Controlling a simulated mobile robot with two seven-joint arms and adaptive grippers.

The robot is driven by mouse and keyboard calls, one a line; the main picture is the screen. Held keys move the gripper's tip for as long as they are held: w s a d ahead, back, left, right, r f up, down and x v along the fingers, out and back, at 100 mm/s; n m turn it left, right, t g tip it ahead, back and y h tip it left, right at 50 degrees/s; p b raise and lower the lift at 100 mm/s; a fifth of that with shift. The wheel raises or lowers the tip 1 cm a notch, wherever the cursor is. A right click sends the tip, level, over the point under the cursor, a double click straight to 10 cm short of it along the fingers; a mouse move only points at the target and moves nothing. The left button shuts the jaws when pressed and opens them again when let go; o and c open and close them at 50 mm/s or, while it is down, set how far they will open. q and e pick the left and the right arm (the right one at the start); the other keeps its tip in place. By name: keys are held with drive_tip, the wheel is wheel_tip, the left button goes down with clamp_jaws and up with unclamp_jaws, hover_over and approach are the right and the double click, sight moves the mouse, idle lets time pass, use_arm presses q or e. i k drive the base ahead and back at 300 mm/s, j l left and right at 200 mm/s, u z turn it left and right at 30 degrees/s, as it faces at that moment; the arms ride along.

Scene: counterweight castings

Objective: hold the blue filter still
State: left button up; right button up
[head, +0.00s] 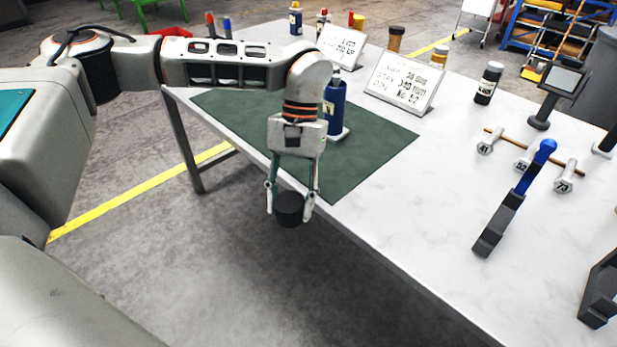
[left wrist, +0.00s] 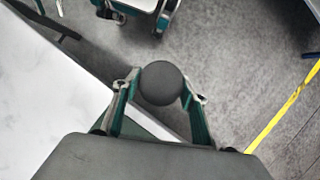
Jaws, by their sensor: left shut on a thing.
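My left gripper (head: 291,198) is shut on a dark grey cylinder (head: 289,211) and holds it beyond the table's near edge, over the floor. In the left wrist view the cylinder (left wrist: 161,83) shows as a dark round end between the fingers of the left gripper (left wrist: 160,92). A blue cylinder with a white label, which looks like the blue filter (head: 336,100), stands upright on a white base on the green mat (head: 374,147). It is behind my left wrist and partly hidden by it; no gripper is seen touching it. My right gripper is not in view.
The white table (head: 400,212) carries two white sign boards (head: 403,81), a dark bottle (head: 488,83), a small screen on a stand (head: 563,79), a rack with numbered weights (head: 523,164) and a dark blue-handled tool (head: 507,212). Floor is clear below the held cylinder.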

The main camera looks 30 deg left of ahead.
sight(334, 102)
drive_tip(key=i+j+u, duration=0.1)
drive_tip(key=j+u, duration=0.3)
drive_tip(key=j, duration=2.35)
